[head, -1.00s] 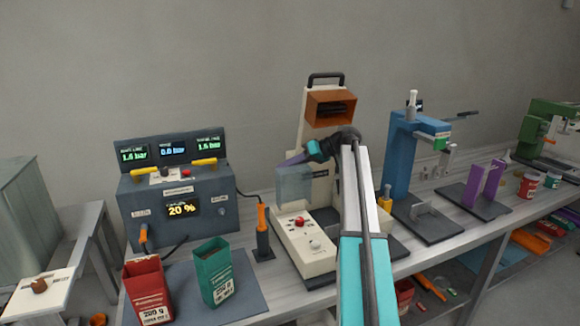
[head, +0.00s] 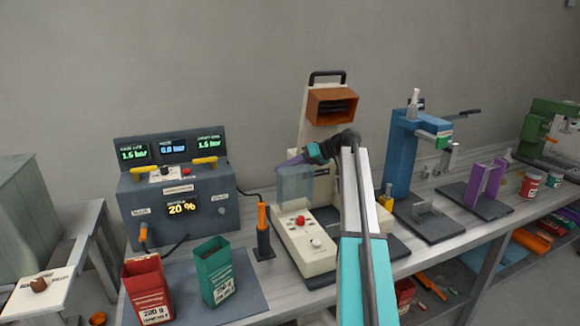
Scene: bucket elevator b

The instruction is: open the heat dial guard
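A cream machine (head: 304,262) stands on the bench in the middle of the head view. Its sloping front carries a red button (head: 300,219) and a pale round dial (head: 316,243). A grey see-through panel (head: 295,187), which looks like the heat dial guard, stands upright above and behind these controls. The dial shows uncovered. My forearm hides the machine's right side.
An orange-handled tool (head: 263,232) stands left of the machine. A green bin (head: 217,272) and a red bin (head: 147,288) sit at the front left, before a dark control box (head: 178,205). A blue press (head: 403,155) stands close right of my arm.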

